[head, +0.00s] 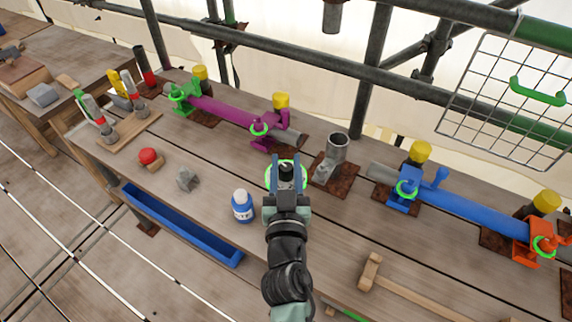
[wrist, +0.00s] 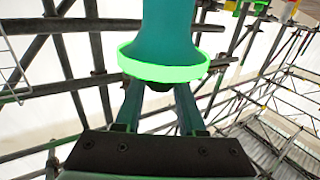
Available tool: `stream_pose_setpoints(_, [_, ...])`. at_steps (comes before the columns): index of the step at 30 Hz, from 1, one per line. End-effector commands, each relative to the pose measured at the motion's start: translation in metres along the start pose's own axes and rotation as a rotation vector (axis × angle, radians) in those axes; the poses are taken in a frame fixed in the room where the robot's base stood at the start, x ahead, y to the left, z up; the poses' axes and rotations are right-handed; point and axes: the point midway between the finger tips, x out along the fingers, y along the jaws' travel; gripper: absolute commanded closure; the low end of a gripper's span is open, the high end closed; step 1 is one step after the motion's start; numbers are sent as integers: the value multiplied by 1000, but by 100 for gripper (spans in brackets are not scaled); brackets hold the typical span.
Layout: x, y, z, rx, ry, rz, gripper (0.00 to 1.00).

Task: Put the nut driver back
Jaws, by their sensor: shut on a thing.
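My gripper (head: 286,168) is over the middle of the bench, its fingers shut on a teal thing (wrist: 168,25) with a bright green ring, which I take to be the nut driver. In the head view its green ring (head: 271,178) shows around my fingers, with a dark part between them; the rest is hidden. In the wrist view the teal body rises out of the top of the picture. A wooden rack (head: 122,138) at the bench's left end holds tools with coloured handles in grey holders. I cannot tell whether one holder is empty.
A blue-white bottle (head: 242,206), a grey fitting (head: 187,179) and a red-topped piece (head: 149,156) lie left of my gripper. A grey cup on a rusty plate (head: 338,148) and clamped purple (head: 225,111) and blue (head: 460,205) tubes stand behind. A mallet (head: 370,270) lies front right.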

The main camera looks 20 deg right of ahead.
Motion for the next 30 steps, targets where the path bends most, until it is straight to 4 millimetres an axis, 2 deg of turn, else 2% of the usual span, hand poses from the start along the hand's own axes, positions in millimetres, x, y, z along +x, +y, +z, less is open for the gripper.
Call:
stream_pose_setpoints(18, [1,0,33,1,10,-2,100])
stream_pose_setpoints(30, [1,-1,39,1,10,-2,100])
